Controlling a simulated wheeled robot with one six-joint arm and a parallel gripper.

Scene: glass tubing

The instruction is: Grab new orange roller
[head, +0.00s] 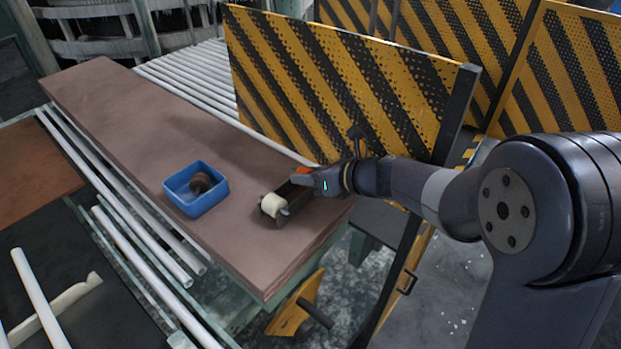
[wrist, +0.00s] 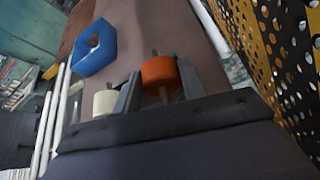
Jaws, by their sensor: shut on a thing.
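The orange roller (wrist: 160,74) sits between the two fingers of my gripper (wrist: 158,88) in the wrist view, with a thin shaft sticking out of it. My gripper is shut on it. In the head view only a small orange patch (head: 303,170) shows at my gripper's tip (head: 300,181), over the right part of the brown bench top; the rest is hidden by the fingers. A cream-white roller (head: 271,205) with a metal shaft rests in a dark holder just left of and below my gripper. It also shows beside the left finger in the wrist view (wrist: 104,102).
A blue open box (head: 181,200) with a dark brown ring-shaped thing (head: 202,183) in it stands on the bench (head: 130,110) left of my gripper. Yellow-black perforated panels (head: 340,85) stand close behind my arm. The bench's far left part is clear.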

